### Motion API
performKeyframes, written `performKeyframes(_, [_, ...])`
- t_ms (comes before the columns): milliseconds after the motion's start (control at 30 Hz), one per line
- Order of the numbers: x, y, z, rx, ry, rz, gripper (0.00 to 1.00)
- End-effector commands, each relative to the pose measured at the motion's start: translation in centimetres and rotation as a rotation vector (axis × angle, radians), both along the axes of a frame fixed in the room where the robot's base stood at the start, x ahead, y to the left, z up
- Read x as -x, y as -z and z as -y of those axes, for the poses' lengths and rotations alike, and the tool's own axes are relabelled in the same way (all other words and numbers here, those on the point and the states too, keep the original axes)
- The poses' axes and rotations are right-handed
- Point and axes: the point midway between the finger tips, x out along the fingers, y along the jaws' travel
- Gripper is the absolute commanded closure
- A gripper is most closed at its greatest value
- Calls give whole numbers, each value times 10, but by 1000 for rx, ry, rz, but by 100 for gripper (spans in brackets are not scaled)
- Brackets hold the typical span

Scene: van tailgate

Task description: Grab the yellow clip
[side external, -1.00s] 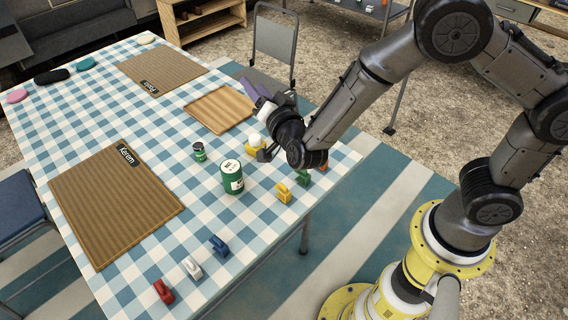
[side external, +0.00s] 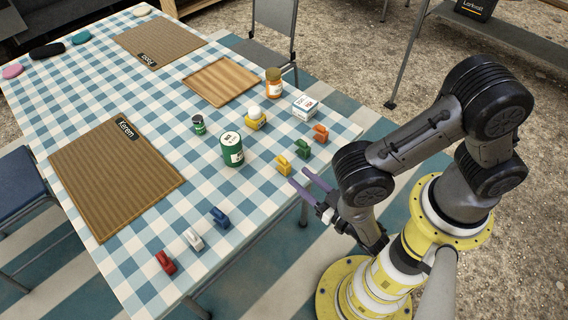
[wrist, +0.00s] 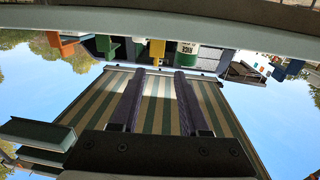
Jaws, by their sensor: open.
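The yellow clip (side external: 283,165) sits on the checked tablecloth near the table's edge on my side. It also shows in the wrist view (wrist: 157,49), upside down, roughly in line with the gap between my fingers. My gripper (side external: 299,178) is open and empty, just off the table edge. Its two purple fingers point toward the yellow clip and are apart from it. The gripper also shows in the wrist view (wrist: 158,74).
A green clip (side external: 302,148) and an orange clip (side external: 320,133) stand right of the yellow one. Blue (side external: 220,217), white (side external: 194,239) and red (side external: 165,263) clips lie along the edge to the left. A green can (side external: 231,150) stands behind.

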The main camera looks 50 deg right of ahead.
Motion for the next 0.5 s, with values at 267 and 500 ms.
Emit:
performKeyframes(267, [-34,-1,5,0,7,1,55])
performKeyframes(500, [-58,-1,5,0,3,1,55])
